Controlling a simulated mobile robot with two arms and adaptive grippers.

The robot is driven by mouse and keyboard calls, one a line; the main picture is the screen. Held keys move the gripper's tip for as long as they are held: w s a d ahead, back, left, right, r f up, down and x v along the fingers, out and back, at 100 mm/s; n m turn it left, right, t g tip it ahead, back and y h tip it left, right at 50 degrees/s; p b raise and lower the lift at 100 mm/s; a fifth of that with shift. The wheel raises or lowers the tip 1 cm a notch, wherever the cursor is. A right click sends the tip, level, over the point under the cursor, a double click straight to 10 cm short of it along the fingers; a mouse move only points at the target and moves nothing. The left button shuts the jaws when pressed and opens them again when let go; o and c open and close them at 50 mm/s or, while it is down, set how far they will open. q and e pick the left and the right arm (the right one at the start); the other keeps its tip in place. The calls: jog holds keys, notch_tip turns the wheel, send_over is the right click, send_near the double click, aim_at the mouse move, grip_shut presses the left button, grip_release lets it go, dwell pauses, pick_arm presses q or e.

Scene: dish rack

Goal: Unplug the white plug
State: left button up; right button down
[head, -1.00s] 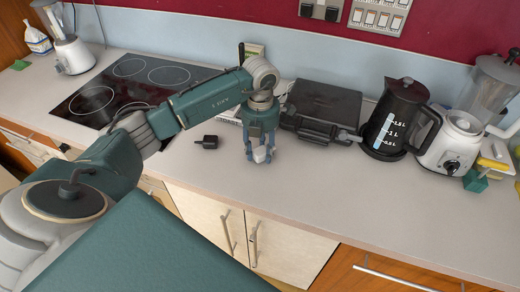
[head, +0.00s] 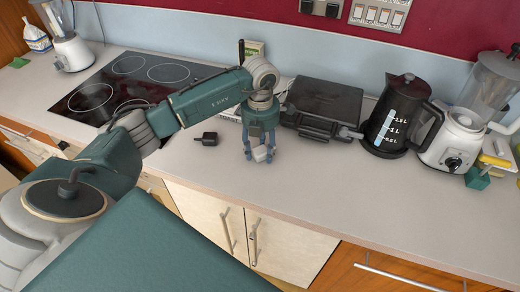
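My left gripper (head: 260,152) points down over the counter in front of the black grill. The white plug (head: 260,155) is between its fingers, which appear closed on its sides. Whether the plug touches the counter is hard to tell. A black plug (head: 206,139) lies loose on the counter to the left of the gripper. A white power strip (head: 231,112) shows partly behind my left arm; most of it is hidden. My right gripper is not in view.
A black grill (head: 325,100), a black kettle (head: 402,115) and a white blender (head: 455,140) stand to the right. A black cooktop (head: 120,92) is at the left. The counter (head: 350,195) in front of the grill and kettle is clear.

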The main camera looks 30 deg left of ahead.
pick_arm(q)
jog(key=shift+o, duration=1)
jog(key=shift+r, duration=0.15)
notch_tip(320, 180, up, 12)
jog(key=shift+f, duration=0.2)
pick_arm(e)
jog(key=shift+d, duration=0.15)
pick_arm(q)
jog(key=shift+w, duration=0.1)
grip_shut()
dwell(0.4)
